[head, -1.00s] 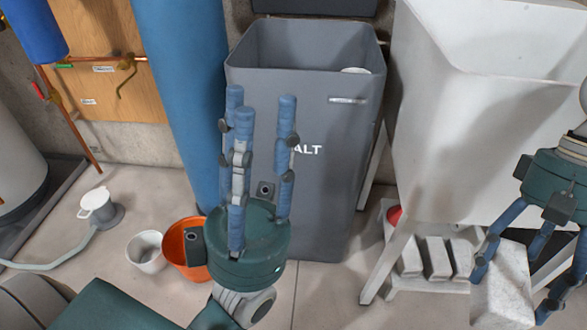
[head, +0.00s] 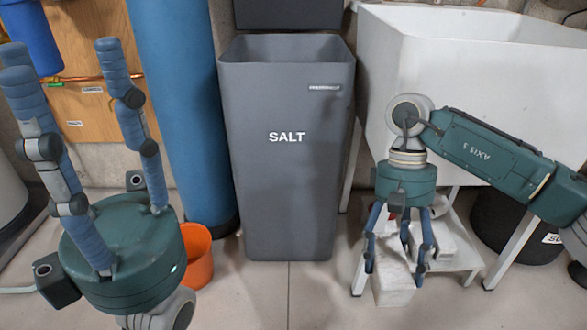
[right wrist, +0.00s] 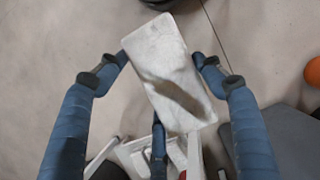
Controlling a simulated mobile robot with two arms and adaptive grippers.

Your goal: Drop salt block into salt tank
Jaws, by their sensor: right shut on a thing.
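The grey salt tank (head: 288,160), marked SALT, stands upright in the middle of the head view. Its top is open and its dark lid (head: 290,14) is raised behind it. My right gripper (head: 393,268) points down to the right of the tank, below its rim level. It is shut on a pale salt block (head: 392,291), which also shows between the fingers in the right wrist view (right wrist: 170,68). My left gripper (head: 62,58) is open and empty at the left, fingers pointing up. The inside bottom of the tank is hidden.
A white sink (head: 470,75) on legs stands right of the tank, with a low white shelf (head: 455,262) beneath. A black bucket (head: 500,225) is at the right. An orange bucket (head: 199,258) and blue cylinder (head: 180,110) stand left of the tank.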

